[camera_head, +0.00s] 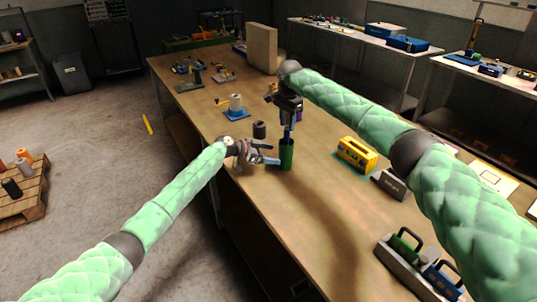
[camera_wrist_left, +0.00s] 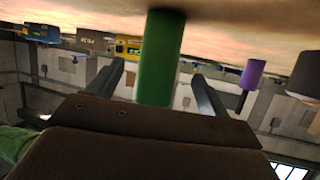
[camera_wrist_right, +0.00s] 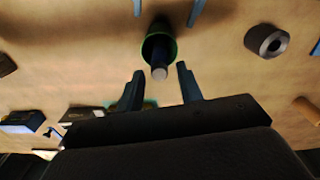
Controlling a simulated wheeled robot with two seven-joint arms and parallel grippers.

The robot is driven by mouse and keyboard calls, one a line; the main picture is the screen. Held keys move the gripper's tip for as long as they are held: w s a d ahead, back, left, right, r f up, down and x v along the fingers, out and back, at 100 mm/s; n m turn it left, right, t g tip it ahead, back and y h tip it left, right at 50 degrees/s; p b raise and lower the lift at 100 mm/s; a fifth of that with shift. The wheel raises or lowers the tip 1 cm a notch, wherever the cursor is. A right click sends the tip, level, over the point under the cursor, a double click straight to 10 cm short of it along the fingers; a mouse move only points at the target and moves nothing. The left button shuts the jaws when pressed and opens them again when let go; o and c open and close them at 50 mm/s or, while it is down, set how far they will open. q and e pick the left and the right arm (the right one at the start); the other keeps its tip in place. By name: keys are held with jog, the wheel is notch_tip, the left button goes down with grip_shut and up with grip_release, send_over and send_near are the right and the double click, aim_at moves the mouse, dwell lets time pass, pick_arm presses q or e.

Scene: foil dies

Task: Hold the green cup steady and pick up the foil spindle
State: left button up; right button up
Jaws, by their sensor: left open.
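The green cup (camera_head: 287,155) stands upright on the workbench, and in the left wrist view the cup (camera_wrist_left: 160,55) appears upside down. My left gripper (camera_head: 274,153) is open, low beside the cup. Its fingers lie either side of the cup with visible gaps. My right gripper (camera_wrist_right: 160,80) is open above the cup, fingers pointing down. The spindle's end shows between and just past the fingertips, apart from both.
A dark grey roll (camera_head: 259,130) stands behind my left gripper. A purple cylinder (camera_wrist_left: 255,73) stands near the cup. A yellow box (camera_head: 357,154) and a dark box (camera_head: 390,185) are to the right. A tray (camera_head: 400,268) is at front right. Bench is bare in front of the cup.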

pick_arm(q)
jog(key=shift+x, duration=3.75)
jog(key=c, duration=1.1)
pick_arm(e)
jog(key=shift+c, duration=1)
notch_tip(320, 180, up, 2)
jog(key=m, duration=0.3)
jog(key=shift+w+a+r+m, duration=0.1)
jog(key=shift+r+m, duration=0.1)
jog(key=shift+m, duration=0.2)
jog(key=shift+c, duration=0.2)
notch_tip(320, 180, up, 2)
jog(key=m, duration=0.4)
jog(key=shift+r, duration=0.15)
send_over(287, 143)
jog(key=w, duration=0.1)
jog(key=f, duration=0.5)
jog(key=shift+w+a+f, duration=0.15)
jog(key=shift+a+f, duration=0.15)
jog(key=shift+a, duration=0.05)
jog(key=shift+d+f, duration=0.15)
jog(key=shift+f, duration=1.45)
jog(key=shift+d+f, duration=0.1)
jog(key=shift+f, duration=1.45)
